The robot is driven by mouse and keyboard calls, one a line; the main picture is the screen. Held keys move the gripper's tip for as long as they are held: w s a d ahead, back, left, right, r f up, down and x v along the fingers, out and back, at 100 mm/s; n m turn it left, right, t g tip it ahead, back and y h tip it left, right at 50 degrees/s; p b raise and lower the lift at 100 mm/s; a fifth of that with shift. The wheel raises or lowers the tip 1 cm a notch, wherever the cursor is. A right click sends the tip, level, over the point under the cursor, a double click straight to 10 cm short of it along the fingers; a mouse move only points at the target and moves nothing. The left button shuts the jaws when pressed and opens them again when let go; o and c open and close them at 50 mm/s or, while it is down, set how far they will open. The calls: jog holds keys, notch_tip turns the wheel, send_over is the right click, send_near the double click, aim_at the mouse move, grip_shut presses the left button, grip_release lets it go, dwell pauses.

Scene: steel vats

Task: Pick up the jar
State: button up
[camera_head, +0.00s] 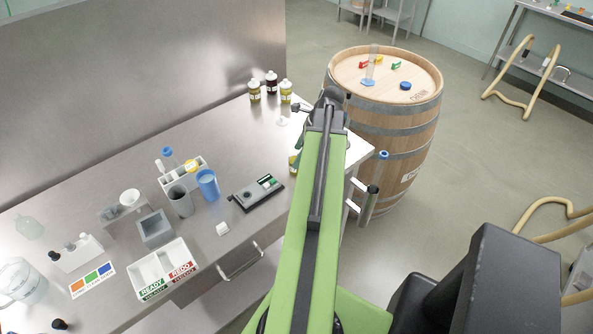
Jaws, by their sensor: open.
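Several small jars or bottles with pale caps stand at the back of the steel bench: a yellow-green one (255,92), a dark one (271,84) and another yellow-green one (286,93). A further yellow-green container (293,163) shows beside my arm, mostly hidden by it. I cannot tell which of these is the task's jar. My green arm reaches away over the bench's right end. My gripper (318,104) is at its far end, just right of the back group in the picture. It is open; no held object is visible, though the arm hides part of it.
The bench (125,185) holds a white rack (182,172), a blue cup (207,184), a grey cup (180,201), a dark device (256,193) and a two-part tray (164,270). A wooden barrel (399,132) stands beyond the bench's right end. Floor at right is partly clear, with hoses (520,80).

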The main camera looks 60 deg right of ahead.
jog(key=b+x, duration=0.1)
jog(key=x, duration=0.2)
jog(key=shift+s, duration=0.1)
jog(key=shift+r, duration=0.25)
grip_shut()
